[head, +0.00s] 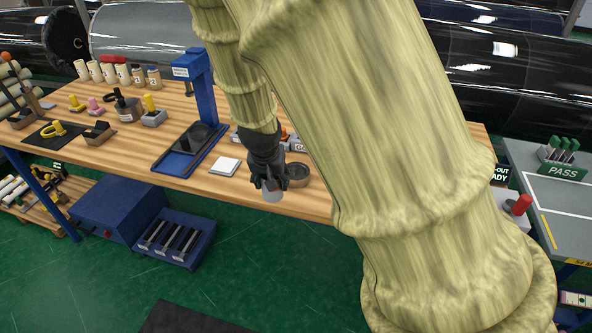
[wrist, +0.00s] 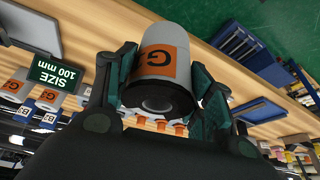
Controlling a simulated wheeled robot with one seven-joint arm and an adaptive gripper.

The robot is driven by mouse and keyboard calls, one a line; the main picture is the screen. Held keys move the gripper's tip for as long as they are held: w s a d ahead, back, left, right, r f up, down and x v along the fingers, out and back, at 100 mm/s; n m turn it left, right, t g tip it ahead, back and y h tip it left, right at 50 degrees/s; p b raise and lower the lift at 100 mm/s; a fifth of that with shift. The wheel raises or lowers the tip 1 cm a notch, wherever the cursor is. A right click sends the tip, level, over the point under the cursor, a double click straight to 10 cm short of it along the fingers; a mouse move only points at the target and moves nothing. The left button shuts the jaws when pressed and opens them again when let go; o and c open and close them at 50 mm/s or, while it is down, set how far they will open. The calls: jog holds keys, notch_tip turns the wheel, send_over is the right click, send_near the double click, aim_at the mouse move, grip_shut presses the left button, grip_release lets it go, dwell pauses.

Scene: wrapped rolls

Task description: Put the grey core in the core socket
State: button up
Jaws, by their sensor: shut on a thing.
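The grey core (head: 272,195) is a short grey cylinder, held low in my gripper (head: 268,182) near the front edge of the wooden bench. In the wrist view the grey core (wrist: 165,48) shows an orange label with a G and a dark round bore facing the camera. My gripper (wrist: 162,82) is shut on it, one finger on each side. A round dark ring-shaped holder (head: 298,173), which looks like the core socket, stands on the bench just right of my gripper. My gripper partly hides it, and I cannot see inside it clearly.
A blue upright stand (head: 197,90) with a dark base and a white square plate (head: 225,167) are left of my gripper on the bench (head: 130,150). Grey pieces with G labels (head: 298,145) stand behind. A size sign (wrist: 60,72) shows in the wrist view.

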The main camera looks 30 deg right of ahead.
jog(key=shift+w+d+f+p, duration=0.5)
jog(key=shift+w+d+f, duration=0.55)
jog(key=shift+d, duration=1.1)
jog(key=shift+w+d+f+p, duration=0.6)
jog(key=shift+w+d, duration=0.9)
jog(key=shift+d, duration=0.6)
jog(key=shift+w+d+f+p, duration=0.45)
jog(key=shift+w+d+f, duration=0.6)
jog(key=shift+d, duration=1.1)
jog(key=shift+w+r, duration=0.1)
jog(key=shift+w, duration=0.1)
jog(key=o, duration=1.1)
jog(key=shift+r, duration=0.2)
jog(key=shift+v, duration=5.9)
